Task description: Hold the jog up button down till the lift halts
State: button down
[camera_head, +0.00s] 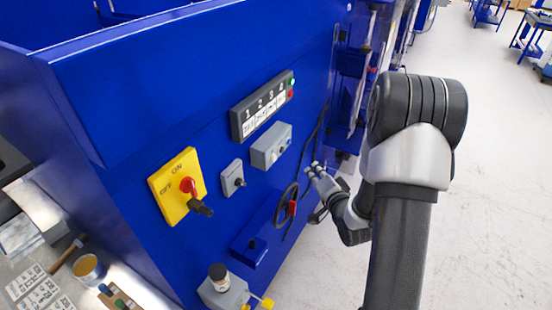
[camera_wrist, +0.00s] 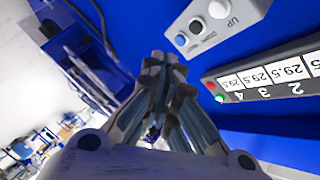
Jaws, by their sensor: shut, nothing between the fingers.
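The jog control is a small grey box (camera_head: 271,145) on the blue machine wall. In the wrist view the grey box (camera_wrist: 243,13) carries a white button (camera_wrist: 218,8) beside the label UP, a dark button (camera_wrist: 196,26) beside DOWN, and a blue button (camera_wrist: 181,39) at its end. My gripper (camera_head: 313,170) is shut and empty, to the right of and below the box in the head view. In the wrist view its closed fingertips (camera_wrist: 165,60) lie left of and below the buttons. They look apart from the box.
A display panel (camera_head: 262,104) numbered 1 to 4 sits above, with green and red lamps; wrist-view readings (camera_wrist: 285,75) show 29.5. A yellow plate with a red rotary switch (camera_head: 188,186), a small grey switch box (camera_head: 232,178) and a hanging black cable (camera_head: 286,208) are nearby. Open floor lies right.

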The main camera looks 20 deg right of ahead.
aim_at(274, 159)
jog(key=shift+w+a, duration=0.1)
jog(key=shift+w, duration=0.05)
jog(key=w+a, duration=0.5)
jog(key=w, duration=0.1)
jog(key=shift+w, duration=0.35)
jog(key=shift+w+a, duration=0.1)
jog(key=shift+a, duration=0.05)
dwell(1.2)
jog(key=shift+w+a, duration=0.25)
jog(key=shift+w+a+b, duration=0.25)
jog(key=shift+w+b, duration=0.1)
jog(key=shift+b, duration=0.15)
dwell(4.8)
